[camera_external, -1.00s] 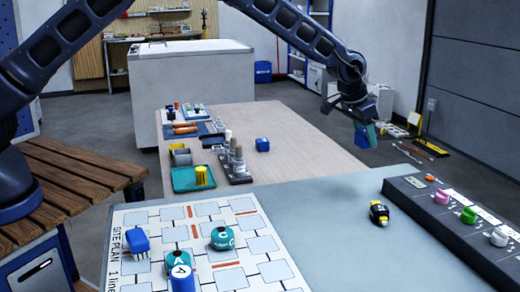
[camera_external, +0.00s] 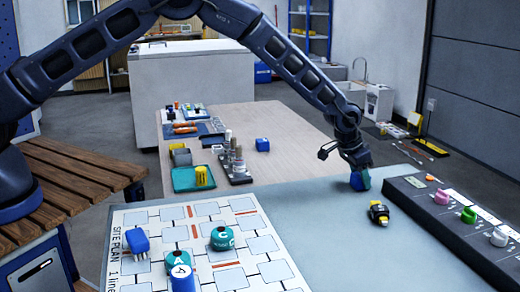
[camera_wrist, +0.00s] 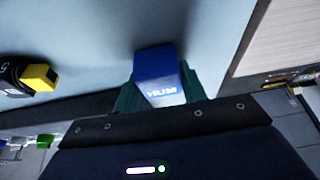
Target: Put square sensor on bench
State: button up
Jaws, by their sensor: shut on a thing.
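My gripper (camera_external: 361,182) is low at the far right part of the grey bench (camera_external: 320,215). In the wrist view its teal fingers stand on both sides of a blue square sensor (camera_wrist: 156,62) with a pale lettered face, which seems to read HUM. My gripper is shut on it. In the external view the sensor (camera_external: 356,183) shows as a blue patch at the fingers. It is at or just above the bench top; I cannot tell if it touches.
A black and yellow part (camera_external: 379,212) lies close by on the bench. A dark rack (camera_external: 450,230) with coloured knobs runs along the right. A site plan board (camera_external: 205,270) with several sensors is at front left. A wooden table (camera_external: 290,125) with another blue block (camera_external: 262,145) stands behind.

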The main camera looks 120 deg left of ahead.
jog(key=shift+f, duration=0.15)
jog(key=o, duration=1)
